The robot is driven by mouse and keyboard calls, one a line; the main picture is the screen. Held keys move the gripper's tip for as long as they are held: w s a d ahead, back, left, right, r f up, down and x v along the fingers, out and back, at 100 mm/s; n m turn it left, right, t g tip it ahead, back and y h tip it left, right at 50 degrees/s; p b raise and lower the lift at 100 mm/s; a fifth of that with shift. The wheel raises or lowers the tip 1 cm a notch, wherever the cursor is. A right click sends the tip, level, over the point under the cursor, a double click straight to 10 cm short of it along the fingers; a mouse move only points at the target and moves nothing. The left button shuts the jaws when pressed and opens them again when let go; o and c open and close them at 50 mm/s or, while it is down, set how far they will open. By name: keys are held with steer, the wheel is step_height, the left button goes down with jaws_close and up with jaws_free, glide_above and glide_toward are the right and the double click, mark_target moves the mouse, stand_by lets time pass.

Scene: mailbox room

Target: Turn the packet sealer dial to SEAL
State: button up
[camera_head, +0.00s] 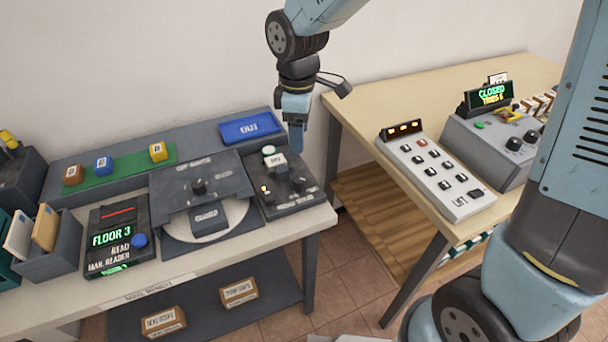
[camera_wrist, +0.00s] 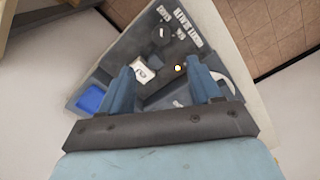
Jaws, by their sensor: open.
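The packet sealer (camera_head: 290,205) is a dark grey box at the right end of the left bench. Its black dial (camera_head: 298,183) sits on the top face. In the wrist view the dial (camera_wrist: 162,35) shows beyond the fingertips, with white lettering beside it; I cannot read its setting. A white-topped block (camera_head: 275,163) and a small lit lamp (camera_head: 265,189) are also on the sealer. My gripper (camera_head: 297,148) points down above the back of the sealer, apart from the dial. In the wrist view its blue fingers (camera_wrist: 164,85) are spread with nothing held between them.
A grey panel with a knob (camera_head: 198,187) and white disc stands left of the sealer. A blue OUT tray (camera_head: 249,128) lies behind it. The mail reader (camera_head: 118,240) is farther left. A second bench (camera_head: 375,110) with a button panel (camera_head: 437,172) stands right across a floor gap.

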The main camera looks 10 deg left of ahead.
mark_target(300, 178)
step_height(300, 178, down, 14)
steer(key=shift+w+r, duration=0.1)
steer(key=shift+r, duration=0.1)
stand_by(0.4)
